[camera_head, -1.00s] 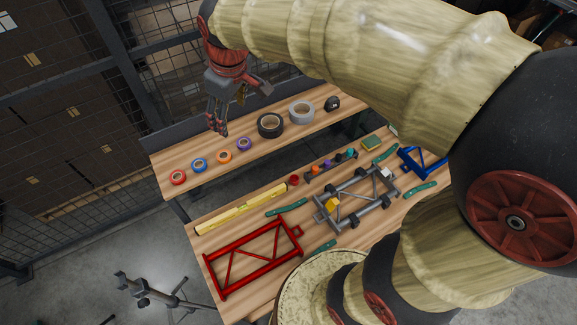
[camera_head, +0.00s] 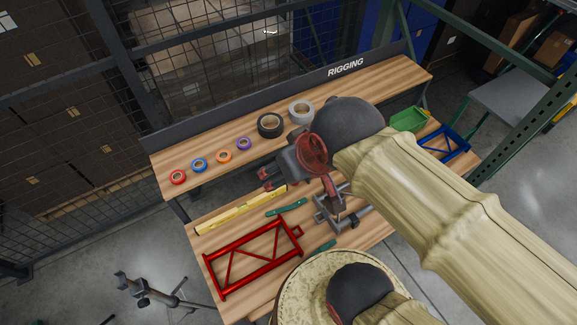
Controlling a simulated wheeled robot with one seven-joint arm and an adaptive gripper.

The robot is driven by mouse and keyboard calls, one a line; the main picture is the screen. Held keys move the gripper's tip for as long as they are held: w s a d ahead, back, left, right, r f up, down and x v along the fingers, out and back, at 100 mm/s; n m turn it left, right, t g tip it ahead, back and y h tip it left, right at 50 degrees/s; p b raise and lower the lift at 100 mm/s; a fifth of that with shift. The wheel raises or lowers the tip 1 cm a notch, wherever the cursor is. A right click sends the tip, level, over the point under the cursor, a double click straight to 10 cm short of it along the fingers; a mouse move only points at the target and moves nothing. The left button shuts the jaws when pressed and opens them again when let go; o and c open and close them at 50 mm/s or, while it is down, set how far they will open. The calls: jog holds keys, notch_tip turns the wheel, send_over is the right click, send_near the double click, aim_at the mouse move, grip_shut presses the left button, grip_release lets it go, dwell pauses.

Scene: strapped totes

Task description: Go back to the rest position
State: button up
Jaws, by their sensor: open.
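A red tube frame (camera_head: 252,256) lies flat at the bench's front left.
The upper shelf (camera_head: 165,160) holds red, blue, orange and purple tape rolls, a black roll (camera_head: 270,125) and a grey roll (camera_head: 301,112). A yellow bar (camera_head: 240,210) and green-handled pieces lie below. Green (camera_head: 408,119) and blue (camera_head: 440,144) bins stand right. A tripod stands front left.

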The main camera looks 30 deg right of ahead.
notch_tip(320, 180, down, 26)
jog(key=b, duration=2.6)
